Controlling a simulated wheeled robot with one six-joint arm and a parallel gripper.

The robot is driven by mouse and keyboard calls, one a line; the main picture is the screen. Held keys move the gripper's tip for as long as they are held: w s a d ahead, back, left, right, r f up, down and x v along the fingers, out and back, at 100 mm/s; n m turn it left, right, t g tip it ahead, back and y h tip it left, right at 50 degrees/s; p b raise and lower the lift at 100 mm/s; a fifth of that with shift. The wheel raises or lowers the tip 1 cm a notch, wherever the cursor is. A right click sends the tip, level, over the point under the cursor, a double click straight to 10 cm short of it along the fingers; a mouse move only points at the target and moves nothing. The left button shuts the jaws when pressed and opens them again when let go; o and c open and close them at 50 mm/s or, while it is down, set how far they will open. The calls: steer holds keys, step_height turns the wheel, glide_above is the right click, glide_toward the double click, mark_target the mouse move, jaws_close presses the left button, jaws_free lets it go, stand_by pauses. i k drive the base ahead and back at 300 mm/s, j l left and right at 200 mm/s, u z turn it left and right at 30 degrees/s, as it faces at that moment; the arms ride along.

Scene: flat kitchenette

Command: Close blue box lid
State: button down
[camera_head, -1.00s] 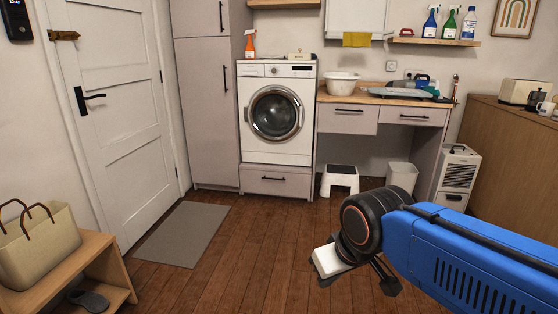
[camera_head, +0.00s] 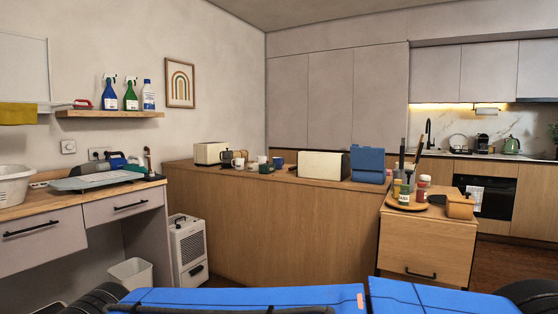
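A blue box (camera_head: 369,178) stands at the right end of the long wooden counter. A blue panel (camera_head: 367,158) rises upright at its back and looks like its lid standing open. The inside of the box is hidden from this low angle. My gripper is outside the picture.
The wooden counter (camera_head: 265,220) also holds a cream bread box (camera_head: 320,165), a toaster (camera_head: 210,153) and several cups. A lower wooden cabinet (camera_head: 425,246) at right carries a tray of bottles. A white dehumidifier (camera_head: 188,250) stands at the counter's left end.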

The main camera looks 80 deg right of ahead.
mark_target(364, 158)
steer(key=z, duration=0.4)
steer(key=i+z, duration=0.1)
steer(key=z, duration=0.3)
steer(key=j+z, duration=0.1)
steer(key=z, duration=0.75)
steer(key=i+j, duration=0.05)
